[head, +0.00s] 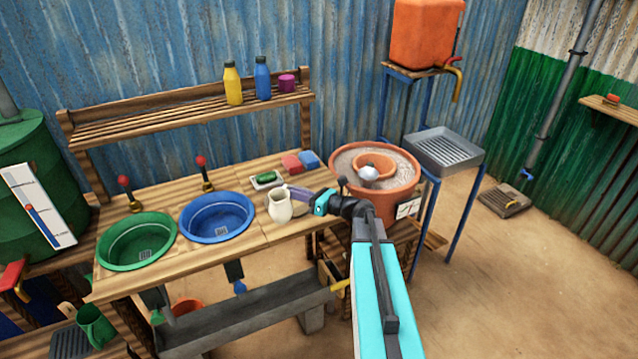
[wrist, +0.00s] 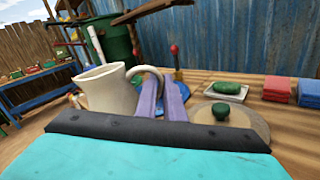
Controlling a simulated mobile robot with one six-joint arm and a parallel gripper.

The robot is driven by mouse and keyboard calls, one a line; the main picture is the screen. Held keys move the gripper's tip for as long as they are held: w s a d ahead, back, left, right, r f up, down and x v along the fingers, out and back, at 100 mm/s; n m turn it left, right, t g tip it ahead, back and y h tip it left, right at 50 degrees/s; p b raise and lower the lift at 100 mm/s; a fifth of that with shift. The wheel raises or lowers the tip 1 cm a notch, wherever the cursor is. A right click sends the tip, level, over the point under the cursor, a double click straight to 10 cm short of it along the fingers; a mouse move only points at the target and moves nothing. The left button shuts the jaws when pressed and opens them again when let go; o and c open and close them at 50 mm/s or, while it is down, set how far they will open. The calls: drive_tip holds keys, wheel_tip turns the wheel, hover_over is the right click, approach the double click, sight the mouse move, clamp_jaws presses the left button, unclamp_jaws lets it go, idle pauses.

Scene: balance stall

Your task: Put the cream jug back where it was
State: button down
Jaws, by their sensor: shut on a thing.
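The cream jug (head: 279,207) is at the right part of the wooden counter in the head view, right of the blue basin. It looks upright. It also shows in the wrist view (wrist: 104,93), with its handle towards my gripper. My gripper (head: 291,191) has lavender fingers, shut on the jug's handle; they also show in the wrist view (wrist: 160,88). I cannot tell whether the jug's base touches the counter. The lower part of the jug is hidden in the wrist view.
A blue basin (head: 217,228) and a green basin (head: 138,255) are set in the counter. A soap dish (head: 266,183) and red and blue blocks (head: 292,163) lie behind the jug. A round lid with green knob (wrist: 221,112) is right of my fingers. A clay pot (head: 402,190) stands right.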

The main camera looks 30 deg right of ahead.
drive_tip(key=s+a+r+n+g+y, duration=0.1)
drive_tip(key=s+a+g, duration=0.1)
drive_tip(key=a, duration=0.6)
drive_tip(key=s+a+n+g+y+b, duration=0.1)
drive_tip(key=s+a+n+g+y, duration=0.1)
drive_tip(key=s+a, duration=0.3)
drive_tip(key=a, duration=0.4)
drive_tip(key=shift+a+r+y, duration=0.3)
drive_tip(key=shift+r, duration=0.05)
drive_tip(key=shift+s, duration=0.1)
